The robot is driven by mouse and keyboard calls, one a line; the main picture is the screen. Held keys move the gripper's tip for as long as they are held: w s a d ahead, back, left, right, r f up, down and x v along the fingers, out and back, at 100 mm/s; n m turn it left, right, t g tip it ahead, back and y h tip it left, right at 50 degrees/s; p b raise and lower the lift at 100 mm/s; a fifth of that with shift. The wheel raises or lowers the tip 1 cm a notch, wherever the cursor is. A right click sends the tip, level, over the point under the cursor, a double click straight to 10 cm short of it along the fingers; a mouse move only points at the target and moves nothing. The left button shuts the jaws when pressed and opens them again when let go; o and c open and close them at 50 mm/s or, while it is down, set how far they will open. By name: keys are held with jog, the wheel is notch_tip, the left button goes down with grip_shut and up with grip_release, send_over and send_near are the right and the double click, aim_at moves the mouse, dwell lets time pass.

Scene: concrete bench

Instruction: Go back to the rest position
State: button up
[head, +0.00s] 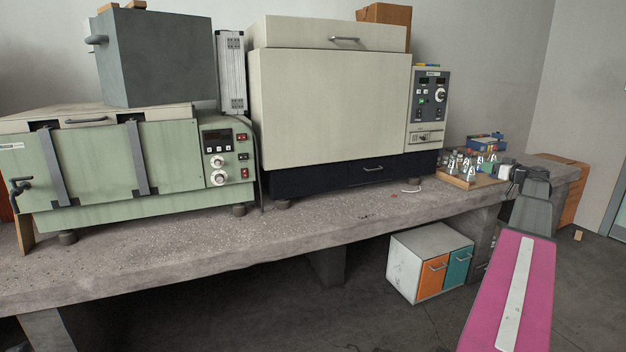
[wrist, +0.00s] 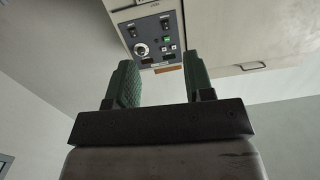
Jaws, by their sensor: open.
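My gripper (wrist: 161,88) is open in the wrist view. Its two green fingers stand apart with nothing between them but the view of the wall and a control panel behind. In the head view my arm reaches in from the lower right, and my gripper (head: 507,172) is at its far end, beside the wooden tray at the right end of the bench. The fingers are too small there to make out.
The concrete bench (head: 150,245) carries a green oven (head: 90,170) at left and a large beige oven (head: 335,105) with a control panel (wrist: 155,40). A wooden tray (head: 470,182) holds several small flasks. A white cabinet (head: 405,268) stands on the floor below.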

jog(key=s+a+f+m+g, duration=0.1)
jog(key=s+a+f+g, duration=0.15)
jog(key=a+f, duration=0.7)
jog(key=s+a+f+g, duration=0.2)
jog(key=a+f+g, duration=0.2)
jog(key=a+f, duration=0.55)
jog(key=s+a+f+m+g, duration=0.1)
jog(key=s+a+f+g, duration=0.15)
jog(key=a+f, duration=0.75)
jog(key=s+a+f+m+g+h, duration=0.1)
jog(key=s+a+f+g+h, duration=0.2)
jog(key=s+a, duration=0.7)
jog(key=s+a+f+m+g+h, duration=0.1)
jog(key=s+a+f+g+h, duration=0.2)
jog(key=s+a+f, duration=0.4)
jog(key=s+a+h, duration=0.1)
jog(key=s+a, duration=0.2)
jog(key=s, duration=0.2)
jog(key=shift+a+g, duration=0.25)
jog(key=shift+g, duration=0.15)
jog(key=shift+f, duration=0.1)
